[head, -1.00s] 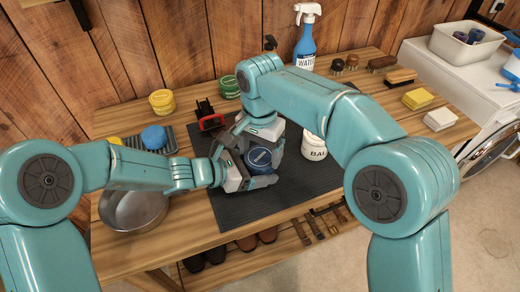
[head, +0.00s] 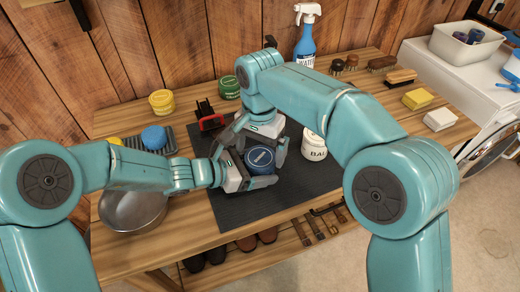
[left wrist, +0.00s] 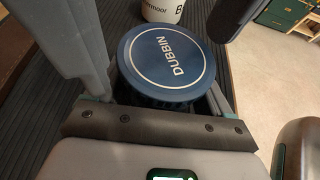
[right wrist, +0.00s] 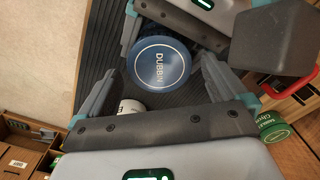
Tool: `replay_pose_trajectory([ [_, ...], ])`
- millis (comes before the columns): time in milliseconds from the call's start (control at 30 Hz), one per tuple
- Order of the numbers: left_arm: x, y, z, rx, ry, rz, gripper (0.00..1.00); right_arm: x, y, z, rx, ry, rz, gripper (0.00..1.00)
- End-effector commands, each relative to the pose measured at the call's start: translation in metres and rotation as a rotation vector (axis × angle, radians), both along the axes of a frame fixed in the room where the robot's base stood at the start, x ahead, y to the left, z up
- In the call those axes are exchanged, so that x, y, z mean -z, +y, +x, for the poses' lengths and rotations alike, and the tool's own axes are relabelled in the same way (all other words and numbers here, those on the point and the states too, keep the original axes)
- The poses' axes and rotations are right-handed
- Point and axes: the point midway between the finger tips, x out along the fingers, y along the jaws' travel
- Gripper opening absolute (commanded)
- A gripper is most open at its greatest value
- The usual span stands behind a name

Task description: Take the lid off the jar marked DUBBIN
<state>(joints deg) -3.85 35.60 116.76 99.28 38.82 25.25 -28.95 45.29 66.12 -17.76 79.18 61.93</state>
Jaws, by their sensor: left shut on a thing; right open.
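The jar marked DUBBIN shows its round dark blue lid (head: 260,159) in the head view, with white lettering readable in the left wrist view (left wrist: 166,60) and right wrist view (right wrist: 160,63). The lid looks seated on the jar; the jar's body is mostly hidden. My left gripper (head: 257,168) is shut around the jar from the left, below the lid, over the dark mat. My right gripper (head: 260,147) is open beside and above the lid at its far side. Its fingers (right wrist: 160,88) stand apart, with the lid seen between them and none visibly touching it.
A white jar lettered BAL (head: 314,148) stands just right on the dark ribbed mat (head: 290,190). A metal bowl (head: 133,212) is at left. A red-and-black object (head: 211,122), a green tin (head: 229,88) and a blue spray bottle (head: 305,45) stand behind.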

Motion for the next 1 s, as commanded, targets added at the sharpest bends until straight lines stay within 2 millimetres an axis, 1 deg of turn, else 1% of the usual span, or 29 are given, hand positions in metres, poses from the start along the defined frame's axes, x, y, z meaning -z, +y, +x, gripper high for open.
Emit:
replay_pose_trajectory([
  [33,0.0,0.0,0.0,0.001,0.001,0.001,0.0,-0.009,0.001,0.0,0.0,-0.004,0.003,1.0],
  [100,0.0,0.0,0.0,0.001,0.001,0.001,0.0,-0.02,0.001,0.0,0.0,-0.004,0.003,1.0],
  [200,0.0,0.0,0.0,0.001,0.002,0.0,0.0,-0.031,0.001,0.0,0.0,-0.003,0.003,1.0],
  [333,0.0,0.0,0.0,0.001,0.002,0.0,0.0,-0.038,0.0,0.0,0.012,-0.002,0.002,1.0],
  [500,0.0,0.0,0.0,0.0,0.001,0.0,0.0,-0.061,0.001,0.001,0.194,-0.004,0.002,1.0],
  [600,0.0,0.0,0.0,0.0,0.001,0.0,0.0,-0.068,0.0,0.0,0.277,-0.002,0.001,1.0],
  [667,0.0,0.0,0.0,0.0,0.001,0.0,0.0,-0.067,0.0,0.0,0.297,0.0,0.0,1.0],
  [767,0.0,0.0,0.0,0.0,0.001,0.0,0.0,-0.054,-0.001,-0.001,0.3,0.002,-0.003,1.0],
  [1000,0.0,0.0,0.0,0.0,0.001,0.0,0.0,-0.013,-0.001,-0.001,0.297,0.002,-0.002,1.0],
])
